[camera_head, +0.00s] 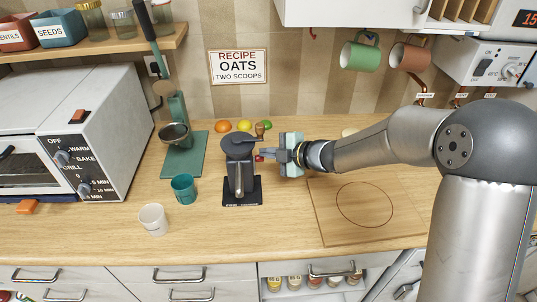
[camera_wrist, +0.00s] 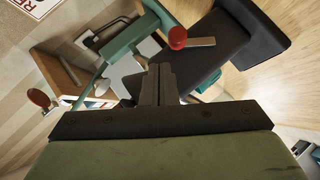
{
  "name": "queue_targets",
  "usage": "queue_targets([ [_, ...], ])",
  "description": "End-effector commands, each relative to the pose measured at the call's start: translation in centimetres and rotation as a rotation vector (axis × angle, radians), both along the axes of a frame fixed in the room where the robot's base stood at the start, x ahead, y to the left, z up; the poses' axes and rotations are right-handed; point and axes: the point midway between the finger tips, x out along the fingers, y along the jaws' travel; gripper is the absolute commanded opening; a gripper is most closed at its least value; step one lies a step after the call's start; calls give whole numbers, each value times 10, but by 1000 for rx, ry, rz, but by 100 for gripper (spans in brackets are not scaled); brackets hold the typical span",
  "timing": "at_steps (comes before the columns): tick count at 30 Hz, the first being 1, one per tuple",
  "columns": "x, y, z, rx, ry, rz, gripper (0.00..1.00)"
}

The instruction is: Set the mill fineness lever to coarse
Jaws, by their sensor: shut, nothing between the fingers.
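The mill (camera_head: 239,165) is a dark grey upright body on a black base (camera_head: 242,197), with a crank on top. A small red knob (camera_head: 258,158) sticks out from its right side. In the wrist view the red knob (camera_wrist: 177,38) stands by a short grey bar (camera_wrist: 201,42), beside the dark mill body (camera_wrist: 246,40). My gripper (camera_head: 267,155) comes in from the right, its fingertips close to the knob. In the wrist view my gripper's fingers (camera_wrist: 160,70) are together and empty, just below the knob; I cannot tell whether they touch it. The fineness marks are not readable.
A teal cup (camera_head: 183,189) and a white cup (camera_head: 153,219) stand left of the mill. A green stand (camera_head: 180,150) is behind them. Fruit (camera_head: 244,125) lies behind the mill. A wooden hob lid (camera_head: 365,232) lies flat on the right. The counter in front is clear.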

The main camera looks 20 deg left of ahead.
Motion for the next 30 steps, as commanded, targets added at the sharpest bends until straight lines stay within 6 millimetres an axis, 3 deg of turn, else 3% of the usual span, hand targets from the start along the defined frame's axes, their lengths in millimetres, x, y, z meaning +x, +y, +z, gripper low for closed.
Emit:
queue_targets([
  [10, -1, -1, 4, 0, -1, 0, 0],
  [17, -16, -9, 42, 1, -2, 0, 0],
  [30, -10, -96, 100, 0, -6, -3, 0],
])
